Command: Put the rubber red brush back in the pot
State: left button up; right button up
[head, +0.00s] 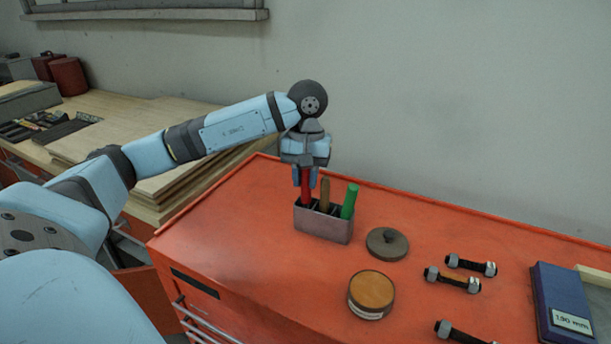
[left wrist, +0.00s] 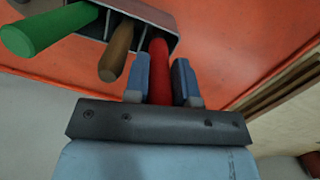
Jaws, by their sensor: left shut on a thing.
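The red brush (head: 306,187) stands upright at the left compartment of the grey metal pot (head: 323,225). Its lower end is hidden inside the pot. My left gripper (head: 305,179) points down over the pot and is shut on the top of the red brush. In the left wrist view the red handle (left wrist: 159,70) runs between the two blue fingers (left wrist: 161,80) into the pot (left wrist: 150,12). A brown handle (head: 324,194) stands in the middle compartment and a green handle (head: 349,201) leans in the right one. My right gripper is not in view.
The pot stands on an orange cabinet top (head: 230,215). A round grey lid (head: 387,244), a round tin (head: 371,294), several bolts (head: 453,280) and a blue box (head: 562,305) lie to its right. The top left of the pot is clear.

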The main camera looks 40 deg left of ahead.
pick_arm(q)
jog(key=shift+f, duration=0.25)
jog(key=o, duration=1)
jog(key=shift+r, duration=0.55)
jog(key=r, duration=0.3)
jog(key=r+p, duration=0.1)
jog(key=r, duration=0.3)
jog(key=w+r, duration=0.1)
jog(key=r, duration=0.3)
jog(key=shift+a+r, duration=0.1)
jog(key=shift+a, duration=0.25)
jog(key=shift+w+a+r+p, duration=0.15)
jog(key=shift+r+p, duration=0.25)
jog(key=shift+r, duration=0.35)
